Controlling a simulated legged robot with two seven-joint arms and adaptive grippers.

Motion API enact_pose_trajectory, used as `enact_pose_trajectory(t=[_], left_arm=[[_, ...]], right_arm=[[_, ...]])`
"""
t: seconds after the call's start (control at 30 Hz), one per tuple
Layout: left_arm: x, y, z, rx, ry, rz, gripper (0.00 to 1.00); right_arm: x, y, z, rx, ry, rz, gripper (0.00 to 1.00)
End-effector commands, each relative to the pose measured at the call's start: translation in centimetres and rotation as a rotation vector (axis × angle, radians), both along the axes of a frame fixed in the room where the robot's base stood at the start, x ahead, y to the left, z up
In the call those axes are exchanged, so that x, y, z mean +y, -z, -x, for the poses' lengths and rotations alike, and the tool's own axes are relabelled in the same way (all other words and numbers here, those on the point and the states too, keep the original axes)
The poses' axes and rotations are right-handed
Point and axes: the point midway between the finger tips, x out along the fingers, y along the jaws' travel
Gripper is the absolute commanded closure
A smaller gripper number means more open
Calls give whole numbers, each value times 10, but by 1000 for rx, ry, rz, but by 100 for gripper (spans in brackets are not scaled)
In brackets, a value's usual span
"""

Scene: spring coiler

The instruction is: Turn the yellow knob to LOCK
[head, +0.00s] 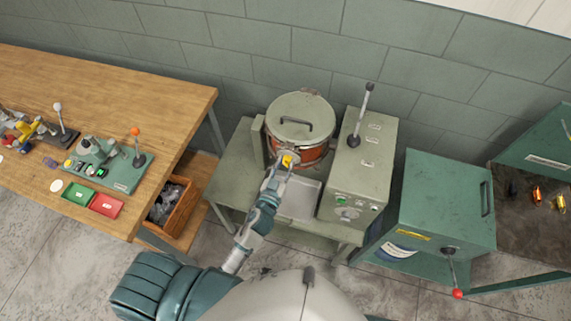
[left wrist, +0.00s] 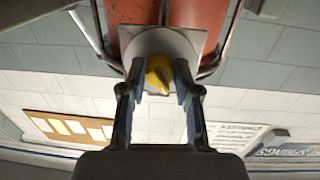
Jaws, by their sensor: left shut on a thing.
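The yellow knob (head: 288,161) is on the front of a copper-coloured drum with a grey lid (head: 301,117). My left gripper (head: 285,164) reaches it from the front and is shut on it. In the left wrist view the yellow knob (left wrist: 158,74) sits between the two fingers of my left gripper (left wrist: 160,85), in front of a pale round plate (left wrist: 187,47) on the orange-red drum (left wrist: 195,14). Any LOCK marking is too small or hidden to read. My right gripper is not in view.
A grey control box (head: 368,160) with an upright lever (head: 362,112) stands right of the drum. A green cabinet (head: 447,190) with a red-tipped lever (head: 455,275) is further right. A wooden bench (head: 110,85) is at the left, with a crate (head: 176,210) beneath.

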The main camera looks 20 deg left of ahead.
Motion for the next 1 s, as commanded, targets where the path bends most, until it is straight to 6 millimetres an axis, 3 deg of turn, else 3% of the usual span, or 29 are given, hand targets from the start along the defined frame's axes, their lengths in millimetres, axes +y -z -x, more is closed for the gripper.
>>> enact_pose_trajectory(t=[1.0], left_arm=[[-3, -2, 0, -32, -3, -950, 100]], right_arm=[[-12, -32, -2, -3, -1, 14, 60]])
